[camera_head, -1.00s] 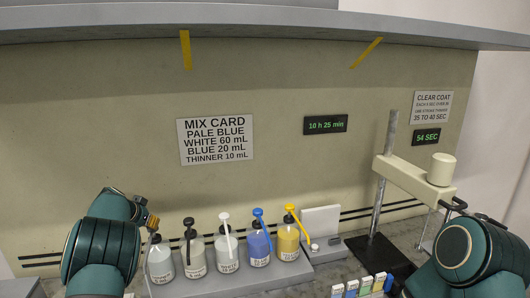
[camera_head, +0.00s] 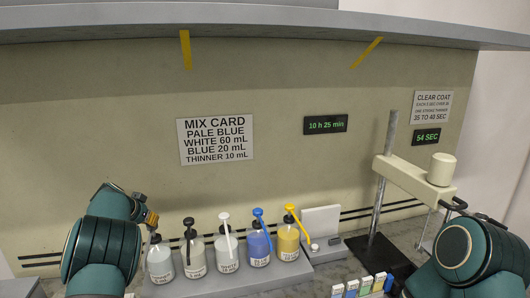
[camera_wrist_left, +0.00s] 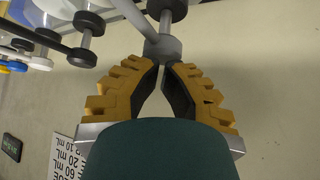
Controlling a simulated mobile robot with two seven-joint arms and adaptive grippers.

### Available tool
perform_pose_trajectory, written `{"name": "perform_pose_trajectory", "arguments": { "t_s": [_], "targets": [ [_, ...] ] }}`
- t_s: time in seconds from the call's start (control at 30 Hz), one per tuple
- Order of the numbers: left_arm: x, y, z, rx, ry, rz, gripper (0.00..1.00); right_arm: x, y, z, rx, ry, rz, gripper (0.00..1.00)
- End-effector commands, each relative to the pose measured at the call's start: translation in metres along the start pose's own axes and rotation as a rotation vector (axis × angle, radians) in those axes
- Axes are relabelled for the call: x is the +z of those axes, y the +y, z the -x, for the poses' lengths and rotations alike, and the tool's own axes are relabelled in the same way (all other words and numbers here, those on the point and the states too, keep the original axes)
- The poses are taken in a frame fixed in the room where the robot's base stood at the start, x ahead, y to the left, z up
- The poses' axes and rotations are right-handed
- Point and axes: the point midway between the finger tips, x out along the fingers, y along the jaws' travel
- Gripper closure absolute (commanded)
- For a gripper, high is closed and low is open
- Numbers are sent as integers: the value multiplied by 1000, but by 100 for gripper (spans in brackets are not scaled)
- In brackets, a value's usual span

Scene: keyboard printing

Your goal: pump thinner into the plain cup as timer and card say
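The leftmost bottle (camera_head: 160,262) holds clear liquid and has a grey pump; its label is too small to read. My left gripper (camera_head: 152,222) is just above that pump in the head view. In the left wrist view its orange fingers (camera_wrist_left: 164,66) come together at the tips, right by a grey pump head (camera_wrist_left: 162,47); I cannot tell if they touch it. A clear coat card (camera_head: 433,106) mentions one stroke of thinner for each 5 sec over 40, and 35 to 40 sec. The timer (camera_head: 426,137) reads 54 SEC. I cannot make out the plain cup. My right gripper is out of view.
Bottles with black, white (camera_head: 228,252), blue (camera_head: 259,248) and yellow (camera_head: 288,243) pumps stand close beside it in a grey rack. The mix card (camera_head: 215,140) hangs behind. A stand (camera_head: 387,190) with a cream arm and colour samples (camera_head: 362,287) are at the right.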

Motion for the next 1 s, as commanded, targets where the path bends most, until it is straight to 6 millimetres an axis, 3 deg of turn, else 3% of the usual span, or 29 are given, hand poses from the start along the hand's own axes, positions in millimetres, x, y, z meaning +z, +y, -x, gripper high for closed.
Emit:
{"name": "perform_pose_trajectory", "arguments": {
  "t_s": [1.0],
  "targets": [
    [16, 0, -19, 1, -2, 0, 100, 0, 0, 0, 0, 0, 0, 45]
  ]
}}
